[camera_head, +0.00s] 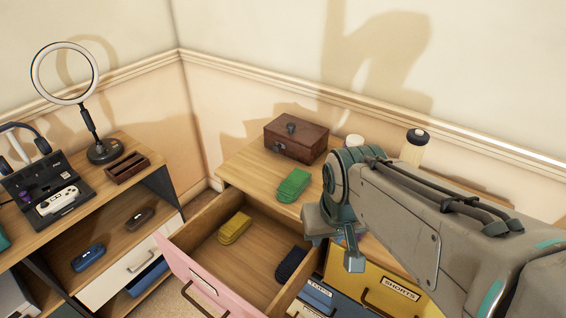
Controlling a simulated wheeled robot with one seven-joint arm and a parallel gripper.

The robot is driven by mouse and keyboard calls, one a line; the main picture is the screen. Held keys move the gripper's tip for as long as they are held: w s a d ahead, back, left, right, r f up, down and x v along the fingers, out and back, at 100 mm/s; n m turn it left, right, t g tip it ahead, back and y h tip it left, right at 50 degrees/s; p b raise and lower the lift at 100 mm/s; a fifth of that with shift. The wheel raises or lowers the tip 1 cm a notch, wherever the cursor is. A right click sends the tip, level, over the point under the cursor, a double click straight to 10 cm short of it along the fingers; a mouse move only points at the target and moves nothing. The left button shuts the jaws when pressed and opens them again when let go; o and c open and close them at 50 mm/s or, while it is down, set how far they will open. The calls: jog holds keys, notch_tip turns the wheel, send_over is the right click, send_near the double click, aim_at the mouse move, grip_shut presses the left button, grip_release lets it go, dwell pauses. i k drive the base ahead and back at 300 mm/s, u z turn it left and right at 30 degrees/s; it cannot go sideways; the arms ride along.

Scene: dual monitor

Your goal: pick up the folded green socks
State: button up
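The folded green socks (293,185) lie on the wooden dresser top (243,163), in front of a brown box. They are fully visible and nothing touches them. My gripper (345,250) is to the right of and nearer than the socks, over the dresser's front edge, apart from them. One finger shows pointing down; the rest is hidden by my wrist, so its opening cannot be told.
A pink-fronted drawer (205,280) stands open, holding yellow folded socks (234,228) and dark blue ones (291,263). The brown box (296,138) stands behind the green socks. A yellow drawer (372,284) is below my arm. A ring light (65,73) stands left.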

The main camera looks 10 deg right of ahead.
aim_at(289, 190)
jog(key=k, duration=0.5)
jog(key=u, duration=0.85)
jog(key=i, duration=0.75)
jog(key=z, duration=0.6)
